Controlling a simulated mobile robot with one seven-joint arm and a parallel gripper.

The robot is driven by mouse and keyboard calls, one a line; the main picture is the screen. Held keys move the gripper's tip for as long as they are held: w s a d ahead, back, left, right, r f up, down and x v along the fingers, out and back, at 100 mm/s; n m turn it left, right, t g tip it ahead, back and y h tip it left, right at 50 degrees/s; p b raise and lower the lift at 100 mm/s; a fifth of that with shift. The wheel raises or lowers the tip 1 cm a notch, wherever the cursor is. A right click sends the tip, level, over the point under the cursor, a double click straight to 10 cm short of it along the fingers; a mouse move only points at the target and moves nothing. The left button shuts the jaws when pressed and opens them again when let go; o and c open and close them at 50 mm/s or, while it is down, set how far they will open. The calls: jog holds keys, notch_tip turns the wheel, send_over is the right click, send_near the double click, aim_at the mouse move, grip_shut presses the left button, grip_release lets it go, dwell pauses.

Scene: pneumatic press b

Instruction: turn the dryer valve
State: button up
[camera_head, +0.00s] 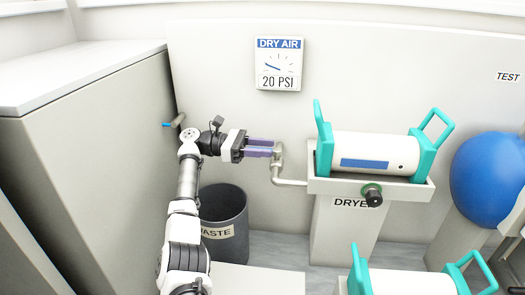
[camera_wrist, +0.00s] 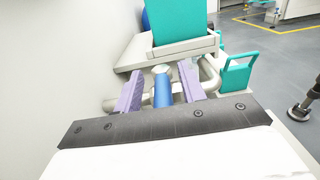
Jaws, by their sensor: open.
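My gripper (camera_head: 270,148) has purple fingers and reaches right toward the grey pipe (camera_head: 289,182) at the left of the dryer (camera_head: 326,187). In the wrist view the blue valve handle (camera_wrist: 162,91) lies between the two open fingers (camera_wrist: 159,74), with a gap visible on both sides. The handle points back toward the gripper's palm from a round metal valve body (camera_wrist: 161,69) on the pipe. In the head view the fingers hide the handle. A white cylinder with teal end handles (camera_head: 350,149) rests in the dryer's tray.
A gauge (camera_head: 279,65) marked dry air, 20 PSI hangs on the wall. A grey waste bin (camera_head: 226,213) stands below my arm. Another blue-handled valve (camera_head: 170,125) is on the left wall. A dark knob (camera_head: 373,195) sits on the dryer's front. A large blue ball (camera_head: 487,180) is at right.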

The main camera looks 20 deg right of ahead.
notch_tip(320, 180, up, 19)
jog(key=p, duration=0.5)
jog(key=shift+f, duration=0.1)
